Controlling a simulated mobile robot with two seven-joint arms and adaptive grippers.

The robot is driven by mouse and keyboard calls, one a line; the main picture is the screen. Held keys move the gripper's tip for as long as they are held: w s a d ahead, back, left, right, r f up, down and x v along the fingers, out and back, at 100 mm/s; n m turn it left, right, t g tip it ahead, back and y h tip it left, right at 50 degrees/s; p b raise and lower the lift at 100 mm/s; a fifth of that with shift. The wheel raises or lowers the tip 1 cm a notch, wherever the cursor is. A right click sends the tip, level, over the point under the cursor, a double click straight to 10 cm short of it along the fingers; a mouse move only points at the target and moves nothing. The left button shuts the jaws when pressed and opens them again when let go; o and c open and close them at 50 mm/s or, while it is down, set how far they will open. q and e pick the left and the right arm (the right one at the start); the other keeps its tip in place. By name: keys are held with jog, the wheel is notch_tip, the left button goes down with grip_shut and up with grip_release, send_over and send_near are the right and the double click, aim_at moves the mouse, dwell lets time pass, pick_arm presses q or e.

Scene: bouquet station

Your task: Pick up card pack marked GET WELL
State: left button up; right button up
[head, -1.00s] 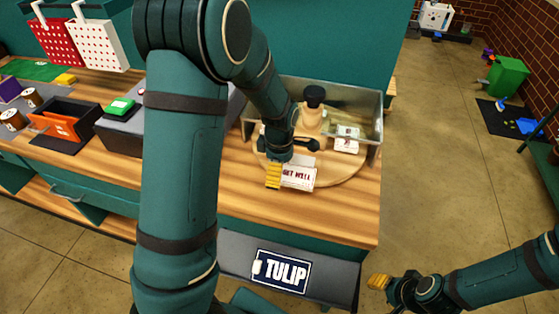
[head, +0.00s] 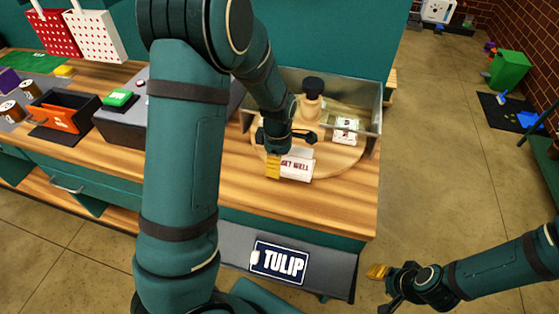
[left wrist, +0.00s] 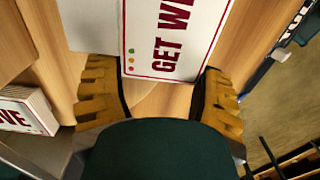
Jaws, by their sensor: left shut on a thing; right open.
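The card pack marked GET WELL (head: 298,167) is white with dark red letters, at the front of the round wooden board. In the left wrist view the pack (left wrist: 178,30) sits between my fingers, its lettered face towards the camera. My left gripper (head: 275,166) is shut on this pack; one yellow fingertip shows at its left side in the head view. Both fingers also show in the left wrist view (left wrist: 160,90). I cannot tell whether the pack touches the board. My right gripper (head: 379,272) is open and empty, low over the floor at the right.
Another card pack (head: 346,130) stands on the round board (head: 340,165); a pack ending in "OVE" (left wrist: 22,108) shows in the left wrist view. A clear-walled bin (head: 372,112) and a dark-topped figure (head: 312,98) stand behind. The counter front is clear above the TULIP sign (head: 279,262).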

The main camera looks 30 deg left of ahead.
pick_arm(q)
jog(key=shift+o, duration=0.3)
jog(key=shift+w+r, duration=0.15)
jog(key=shift+w, duration=0.35)
jog(key=o, duration=1.1)
jog(key=shift+w, duration=0.1)
jog(key=shift+r, duration=0.1)
notch_tip(320, 180, up, 12)
jog(key=shift+f, duration=0.2)
